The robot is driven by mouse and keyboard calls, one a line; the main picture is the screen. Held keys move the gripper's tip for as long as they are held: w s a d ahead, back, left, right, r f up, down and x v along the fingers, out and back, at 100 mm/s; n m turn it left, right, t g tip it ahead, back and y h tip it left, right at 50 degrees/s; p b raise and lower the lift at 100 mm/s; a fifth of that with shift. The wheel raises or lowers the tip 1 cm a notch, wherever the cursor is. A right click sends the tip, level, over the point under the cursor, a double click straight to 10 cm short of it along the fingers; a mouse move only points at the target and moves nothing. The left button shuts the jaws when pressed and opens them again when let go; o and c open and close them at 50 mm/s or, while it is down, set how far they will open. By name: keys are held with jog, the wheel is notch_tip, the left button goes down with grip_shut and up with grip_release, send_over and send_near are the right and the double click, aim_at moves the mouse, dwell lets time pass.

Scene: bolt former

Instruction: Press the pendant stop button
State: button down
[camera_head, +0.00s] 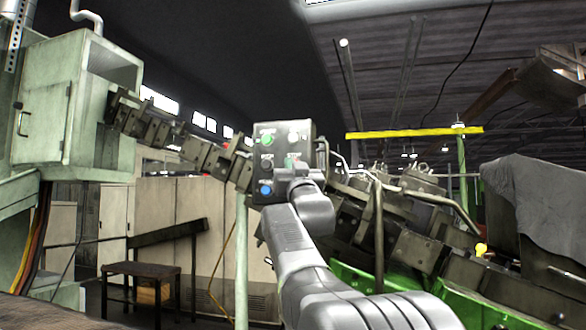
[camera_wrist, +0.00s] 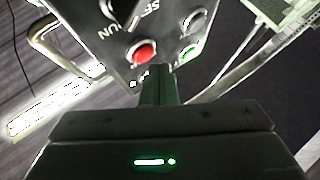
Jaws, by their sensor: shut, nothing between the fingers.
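The control pendant (camera_head: 255,150) is a dark grey box with green, white, black and blue buttons showing in the head view. In the wrist view, the pendant face (camera_wrist: 168,28) fills the upper middle, tilted. It carries a red button (camera_wrist: 142,52), a green-lit button (camera_wrist: 189,51) and a black selector knob. My gripper (camera_head: 293,160) is in front of the pendant's right side and hides part of its face there. In the wrist view my gripper (camera_wrist: 160,68) is shut and empty, its tips just below and right of the red button. I cannot tell whether they touch the pendant.
A metal handle (camera_wrist: 62,45) curves off the pendant's side. A green post (camera_head: 241,260) stands below the pendant. A pale green cabinet (camera_head: 45,105) is at left, and dark machinery (camera_head: 420,250) with pipes is at right. A small table (camera_head: 140,270) stands low at left.

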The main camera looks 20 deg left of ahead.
jog(key=shift+s, duration=0.1)
jog(key=s+b, duration=0.2)
jog(key=s, duration=0.3)
jog(key=shift+d, duration=0.15)
dwell(0.3)
jog(key=shift+w, duration=0.1)
dwell(0.4)
jog(key=s+p, duration=0.3)
jog(key=s, duration=0.1)
jog(key=shift+d, duration=0.1)
dwell(0.7)
jog(key=shift+w, duration=0.15)
